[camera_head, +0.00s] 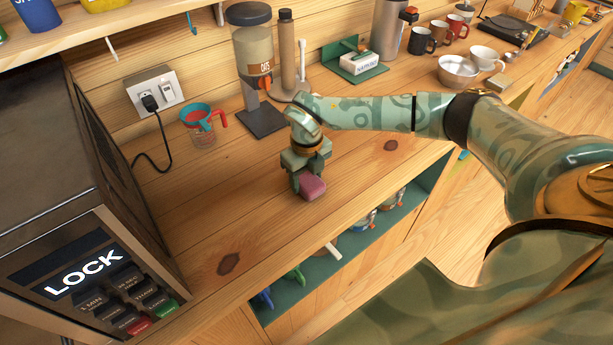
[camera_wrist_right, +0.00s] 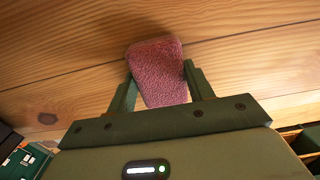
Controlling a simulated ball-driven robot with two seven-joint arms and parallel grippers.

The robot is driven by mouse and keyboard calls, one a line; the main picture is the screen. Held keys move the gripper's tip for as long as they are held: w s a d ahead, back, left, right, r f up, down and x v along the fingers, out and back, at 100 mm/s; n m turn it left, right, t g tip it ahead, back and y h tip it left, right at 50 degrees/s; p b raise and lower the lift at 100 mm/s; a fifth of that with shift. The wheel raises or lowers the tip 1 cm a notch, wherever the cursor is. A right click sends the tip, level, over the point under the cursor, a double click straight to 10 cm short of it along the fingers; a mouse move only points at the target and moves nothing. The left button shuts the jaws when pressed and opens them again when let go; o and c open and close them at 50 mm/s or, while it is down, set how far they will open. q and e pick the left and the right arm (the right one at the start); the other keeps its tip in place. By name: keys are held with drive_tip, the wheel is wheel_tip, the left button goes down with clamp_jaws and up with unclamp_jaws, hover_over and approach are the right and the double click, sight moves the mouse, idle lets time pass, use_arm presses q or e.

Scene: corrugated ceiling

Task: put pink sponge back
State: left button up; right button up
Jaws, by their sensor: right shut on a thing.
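The pink sponge (camera_head: 312,187) is at the wooden counter (camera_head: 240,225), between the fingers of my right gripper (camera_head: 302,178). In the right wrist view the sponge (camera_wrist_right: 157,72) sits between the two green fingers of the gripper (camera_wrist_right: 160,88), which is shut on it. The sponge is on the counter or just above it; I cannot tell which. My left gripper is not in view.
A microwave showing LOCK (camera_head: 85,270) stands at the left. A measuring cup (camera_head: 203,125), a coffee dispenser (camera_head: 256,70) and a napkin holder (camera_head: 355,62) stand behind the gripper. Below the counter is an open green shelf (camera_head: 330,262). Counter in front of the cup is clear.

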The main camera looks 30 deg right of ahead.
sight(307, 178)
drive_tip(key=o, duration=0.9)
wheel_tip(307, 178, up, 12)
drive_tip(key=shift+r+p, duration=0.1)
drive_tip(key=shift+p, duration=0.8)
